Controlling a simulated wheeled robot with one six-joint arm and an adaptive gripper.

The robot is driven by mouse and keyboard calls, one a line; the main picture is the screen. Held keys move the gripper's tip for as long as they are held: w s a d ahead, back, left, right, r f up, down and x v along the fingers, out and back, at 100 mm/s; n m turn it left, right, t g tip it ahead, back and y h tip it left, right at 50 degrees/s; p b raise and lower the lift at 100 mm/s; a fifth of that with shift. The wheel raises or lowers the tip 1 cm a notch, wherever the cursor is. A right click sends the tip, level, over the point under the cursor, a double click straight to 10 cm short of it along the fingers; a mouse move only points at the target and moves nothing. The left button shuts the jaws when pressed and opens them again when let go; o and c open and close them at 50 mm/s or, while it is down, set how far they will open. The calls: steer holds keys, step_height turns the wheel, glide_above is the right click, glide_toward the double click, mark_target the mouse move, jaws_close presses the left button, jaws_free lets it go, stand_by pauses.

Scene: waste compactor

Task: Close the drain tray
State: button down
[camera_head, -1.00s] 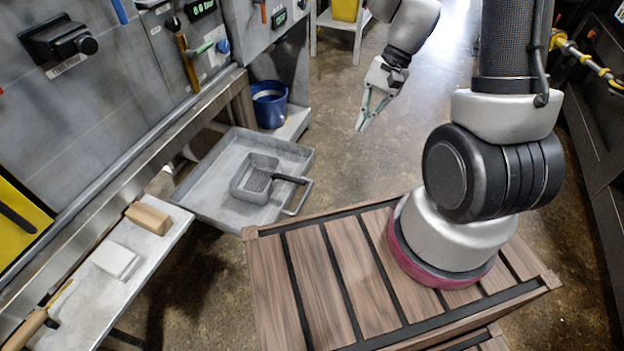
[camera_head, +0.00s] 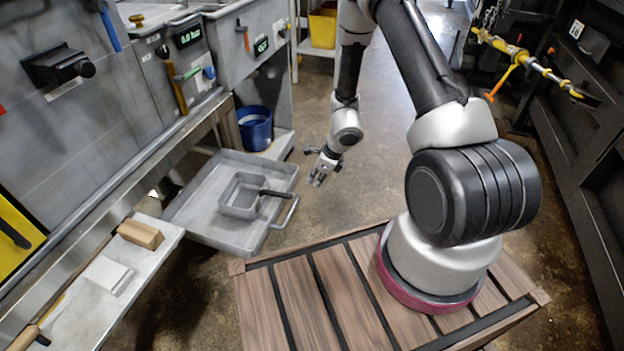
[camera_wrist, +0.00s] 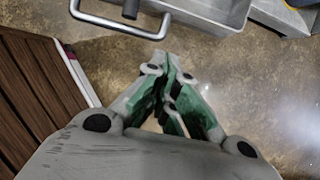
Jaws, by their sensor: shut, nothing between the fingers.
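The drain tray (camera_head: 206,226) is a wide, shallow grey metal tray. It sticks out from under the bench, pulled out over the floor, with a looped handle (camera_head: 287,212) on its outer edge. A small grey basket (camera_head: 236,204) with a dark handle rests in it. My gripper (camera_head: 318,182) is to the right of the tray, apart from it. In the wrist view the green-padded fingers (camera_wrist: 166,62) are together and hold nothing. The tray handle (camera_wrist: 76,30) and part of the tray wall (camera_wrist: 215,22) show at the top of that view, beyond my fingertips.
A blue bucket (camera_head: 254,132) stands behind the tray by the bench leg. A shelf (camera_head: 75,318) at left bears a tan block (camera_head: 141,234) and a white block (camera_head: 106,275). Slatted wooden boards (camera_head: 300,295) lie under my arm's base. Floor right of the tray is clear.

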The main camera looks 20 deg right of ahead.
steer(key=shift+w+a+f, duration=0.7)
steer(key=shift+a+f, duration=0.15)
steer(key=shift+f, duration=0.25)
steer(key=shift+w+a+f, duration=0.65)
steer(key=shift+a+f, duration=0.25)
steer(key=shift+f, duration=0.2)
steer(key=shift+w+a+f, duration=0.7)
steer(key=shift+a+f, duration=0.15)
steer(key=shift+f, duration=0.25)
steer(key=shift+w+a, duration=0.1)
steer(key=shift+a, duration=0.05)
